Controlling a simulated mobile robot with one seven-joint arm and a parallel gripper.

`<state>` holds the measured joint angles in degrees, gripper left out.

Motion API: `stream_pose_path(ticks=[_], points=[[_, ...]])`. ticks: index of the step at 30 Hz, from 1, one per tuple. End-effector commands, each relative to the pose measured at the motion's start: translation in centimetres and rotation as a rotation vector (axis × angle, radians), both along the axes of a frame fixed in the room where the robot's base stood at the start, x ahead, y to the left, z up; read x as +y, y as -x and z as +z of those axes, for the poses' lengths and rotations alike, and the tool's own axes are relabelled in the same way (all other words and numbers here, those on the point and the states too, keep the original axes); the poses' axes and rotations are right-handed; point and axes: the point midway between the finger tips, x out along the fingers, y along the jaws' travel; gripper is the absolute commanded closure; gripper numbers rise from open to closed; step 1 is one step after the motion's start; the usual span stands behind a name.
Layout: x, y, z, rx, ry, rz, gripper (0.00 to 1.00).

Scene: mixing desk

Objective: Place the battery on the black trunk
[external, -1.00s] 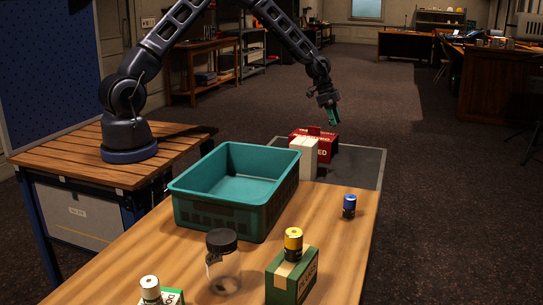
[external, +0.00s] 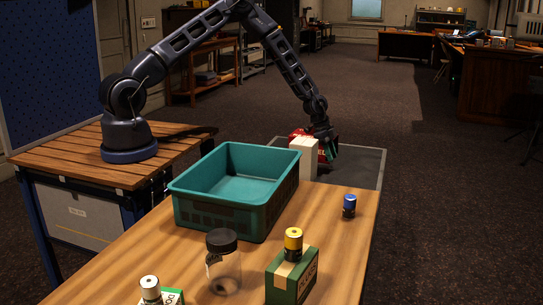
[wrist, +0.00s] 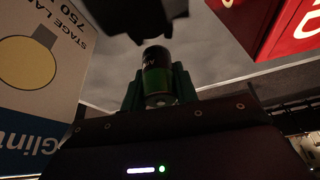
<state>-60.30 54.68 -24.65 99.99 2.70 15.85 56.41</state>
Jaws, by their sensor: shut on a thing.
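My gripper (external: 328,152) is shut on a green and dark battery (wrist: 158,75), seen between its fingers in the wrist view. The trunk's flat grey top (wrist: 215,55) shows behind the battery in the wrist view. I cannot tell whether the battery touches it.
A white stage-lamp box (external: 303,157) and a red box (external: 297,133) stand close to my gripper. A teal crate (external: 236,197), a blue battery (external: 349,206), a jar (external: 223,265) and a yellow-topped battery (external: 293,243) on a green box (external: 293,277) are on the table. The trunk's right side is clear.

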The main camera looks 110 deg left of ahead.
Motion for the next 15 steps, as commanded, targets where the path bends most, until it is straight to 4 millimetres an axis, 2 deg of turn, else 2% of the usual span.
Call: stream_pose_path(ticks=[5,12,15], points=[[0.0,0.0,-0.9,0.0,0.0,0.001,0.97],[0.0,0.0,-4.0,0.001,0.001,0.001,0.97],[0.0,0.0,-4.6,0.001,0.0,0.0,0.97]])
